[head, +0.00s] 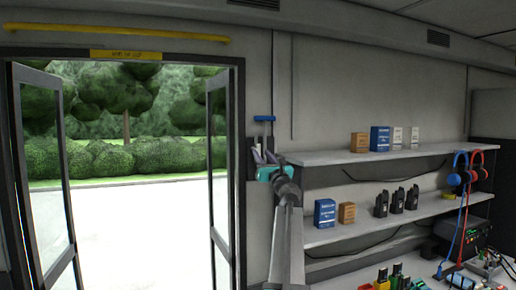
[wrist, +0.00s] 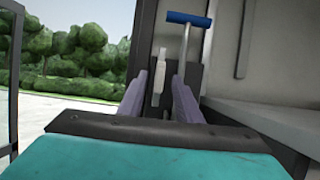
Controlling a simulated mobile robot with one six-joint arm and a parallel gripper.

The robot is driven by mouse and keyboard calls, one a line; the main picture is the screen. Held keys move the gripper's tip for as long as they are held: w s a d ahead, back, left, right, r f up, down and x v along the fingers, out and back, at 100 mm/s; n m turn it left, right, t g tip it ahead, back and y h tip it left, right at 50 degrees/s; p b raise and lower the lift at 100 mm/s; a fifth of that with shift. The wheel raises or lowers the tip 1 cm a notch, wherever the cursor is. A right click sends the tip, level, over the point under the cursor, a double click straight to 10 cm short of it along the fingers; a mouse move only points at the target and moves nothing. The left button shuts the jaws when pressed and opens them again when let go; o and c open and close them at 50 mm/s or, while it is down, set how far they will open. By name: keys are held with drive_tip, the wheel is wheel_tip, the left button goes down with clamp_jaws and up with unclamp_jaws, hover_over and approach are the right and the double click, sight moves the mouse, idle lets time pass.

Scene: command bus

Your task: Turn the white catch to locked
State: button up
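The white catch (wrist: 158,72) is a small upright piece on a dark plate beside the door frame. In the wrist view it shows between my two fingertips, and I cannot tell how far beyond them it lies. My gripper (wrist: 159,78) is open, with purple-grey fingers apart on either side of the catch in the picture. I see no contact. In the head view my gripper (head: 262,157) is at the wall panel right of the doorway, and it mostly hides the catch there.
A blue T-shaped handle (wrist: 190,19) on a grey stem stands just right of the catch; it also shows in the head view (head: 264,118). The open door leaf (head: 221,170) is to the left. Shelves (head: 375,154) with boxes and radios extend to the right.

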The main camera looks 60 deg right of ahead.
sight(259, 150)
drive_tip(key=shift+p+x, duration=0.9)
drive_tip(key=shift+x, duration=1.65)
clamp_jaws()
